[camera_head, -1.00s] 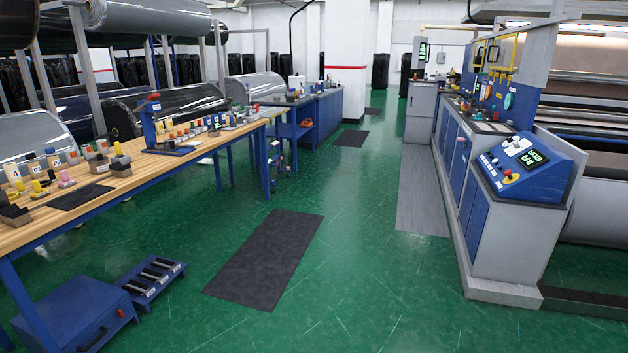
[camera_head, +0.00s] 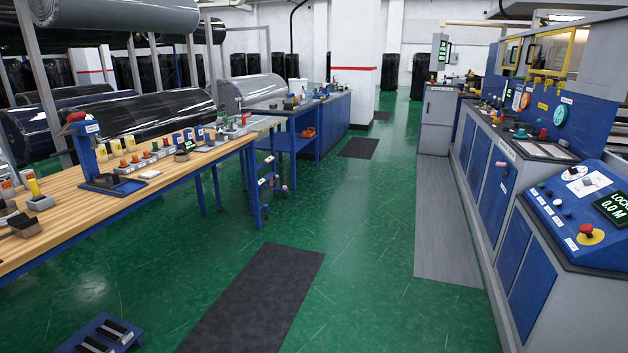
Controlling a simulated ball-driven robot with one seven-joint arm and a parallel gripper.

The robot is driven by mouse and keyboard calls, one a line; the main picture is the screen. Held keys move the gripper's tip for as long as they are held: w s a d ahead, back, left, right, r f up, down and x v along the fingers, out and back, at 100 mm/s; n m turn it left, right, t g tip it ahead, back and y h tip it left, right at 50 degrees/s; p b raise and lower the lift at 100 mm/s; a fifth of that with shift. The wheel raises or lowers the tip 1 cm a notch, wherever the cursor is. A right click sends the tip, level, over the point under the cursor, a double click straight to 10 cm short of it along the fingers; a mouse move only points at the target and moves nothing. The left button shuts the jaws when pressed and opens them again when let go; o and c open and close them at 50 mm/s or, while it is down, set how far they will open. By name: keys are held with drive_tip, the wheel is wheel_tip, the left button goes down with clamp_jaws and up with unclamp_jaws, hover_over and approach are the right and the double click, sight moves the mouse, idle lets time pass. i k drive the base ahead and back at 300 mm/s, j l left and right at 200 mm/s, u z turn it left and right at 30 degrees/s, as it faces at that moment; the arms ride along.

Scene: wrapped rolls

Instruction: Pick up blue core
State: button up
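I cannot make out the blue core with certainty among the small items in view. Many small coloured pieces stand on the wooden workbench (camera_head: 120,192) at the left. Among them is a row of small blue-and-yellow items (camera_head: 188,136) near its far end, too small to tell apart. A blue stand (camera_head: 92,155) with a red top rises from the bench. My gripper is not in view.
A blue rack (camera_head: 100,333) sits on the floor at the lower left. Dark mats (camera_head: 255,300) lie on the green floor. The central aisle is clear, with a blue control console (camera_head: 580,205) and cabinets along the right. A blue far bench (camera_head: 325,115) stands beyond the wooden one.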

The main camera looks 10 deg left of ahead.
sight(198, 130)
drive_tip(key=i, duration=3.85)
drive_tip(key=i+u, duration=0.15)
drive_tip(key=i, duration=0.45)
drive_tip(key=i+l+u, duration=0.15)
drive_tip(key=i, duration=0.4)
drive_tip(key=i+l+u, duration=0.15)
drive_tip(key=i, duration=0.45)
drive_tip(key=i+l+u, duration=0.2)
drive_tip(key=i+u, duration=0.15)
drive_tip(key=u, duration=0.15)
drive_tip(key=i+l+u, duration=0.3)
drive_tip(key=u, duration=0.2)
drive_tip(key=i+l+u, duration=0.25)
drive_tip(key=l+u, duration=0.25)
drive_tip(key=i+l+u, duration=0.15)
drive_tip(key=l+u, duration=0.7)
drive_tip(key=l, duration=0.25)
drive_tip(key=l+u, duration=0.3)
drive_tip(key=l, duration=0.35)
